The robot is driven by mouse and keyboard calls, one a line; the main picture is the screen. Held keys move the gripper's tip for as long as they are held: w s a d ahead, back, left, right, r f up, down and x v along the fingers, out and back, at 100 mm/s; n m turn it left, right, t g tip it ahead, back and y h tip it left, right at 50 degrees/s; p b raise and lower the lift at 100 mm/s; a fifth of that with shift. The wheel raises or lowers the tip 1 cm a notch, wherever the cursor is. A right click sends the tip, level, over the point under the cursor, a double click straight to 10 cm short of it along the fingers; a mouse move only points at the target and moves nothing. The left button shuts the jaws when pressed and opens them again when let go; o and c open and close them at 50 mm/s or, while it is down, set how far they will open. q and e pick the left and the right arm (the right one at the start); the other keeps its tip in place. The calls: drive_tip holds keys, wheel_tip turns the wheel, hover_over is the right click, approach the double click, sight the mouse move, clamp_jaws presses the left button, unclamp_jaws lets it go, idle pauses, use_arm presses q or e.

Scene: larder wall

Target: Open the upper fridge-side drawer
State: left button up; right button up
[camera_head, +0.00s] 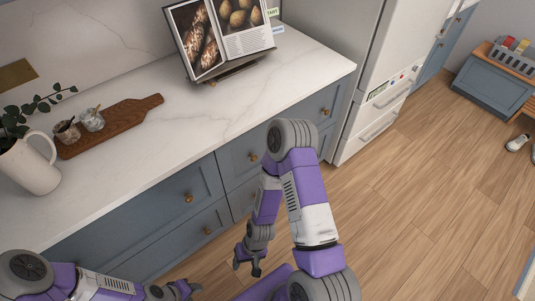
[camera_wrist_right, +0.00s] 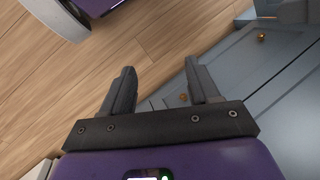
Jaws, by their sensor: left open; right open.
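The upper fridge-side drawer (camera_head: 312,114) is a blue-grey front under the white counter, beside the fridge, with a brass knob (camera_head: 327,111). It looks shut. My right arm covers part of the fronts below and left of it. My right gripper (camera_head: 249,268) hangs low in front of the drawers, well short of that knob. In the right wrist view its two fingers (camera_wrist_right: 162,82) are apart with nothing between them. Brass knobs on blue-grey fronts show there, one at upper right (camera_wrist_right: 261,37); I cannot tell which drawers they belong to. My left gripper (camera_head: 186,291) is open at the bottom edge.
The counter (camera_head: 130,150) holds a cookbook on a stand (camera_head: 222,40), a wooden board (camera_head: 120,122) with small pots, and a white jug (camera_head: 30,165). The white fridge (camera_head: 375,60) stands to the right.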

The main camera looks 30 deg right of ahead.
sight(255, 160)
drive_tip(key=w+d+r+m+t+y, duration=0.2)
drive_tip(key=w+m+t+y, duration=0.6)
drive_tip(key=w+m, duration=0.6)
drive_tip(key=w+d+r+m+t+h+p, duration=0.1)
drive_tip(key=w+d+m+t+h, duration=0.35)
drive_tip(key=d, duration=0.65)
drive_tip(key=w+d+r+m+t+h, duration=0.1)
drive_tip(key=w+d+m+t+h, duration=0.4)
drive_tip(key=d, duration=0.7)
drive_tip(key=shift+n+t+h, duration=0.35)
drive_tip(key=shift+t+h, duration=0.1)
drive_tip(key=shift+h, duration=0.3)
drive_tip(key=w, duration=0.2)
drive_tip(key=w+b, duration=0.1)
drive_tip(key=w, duration=0.3)
drive_tip(key=shift+a, duration=0.25)
drive_tip(key=shift+w+r+b, duration=0.1)
drive_tip(key=shift+w+b, duration=0.25)
drive_tip(key=shift+w, duration=0.3)
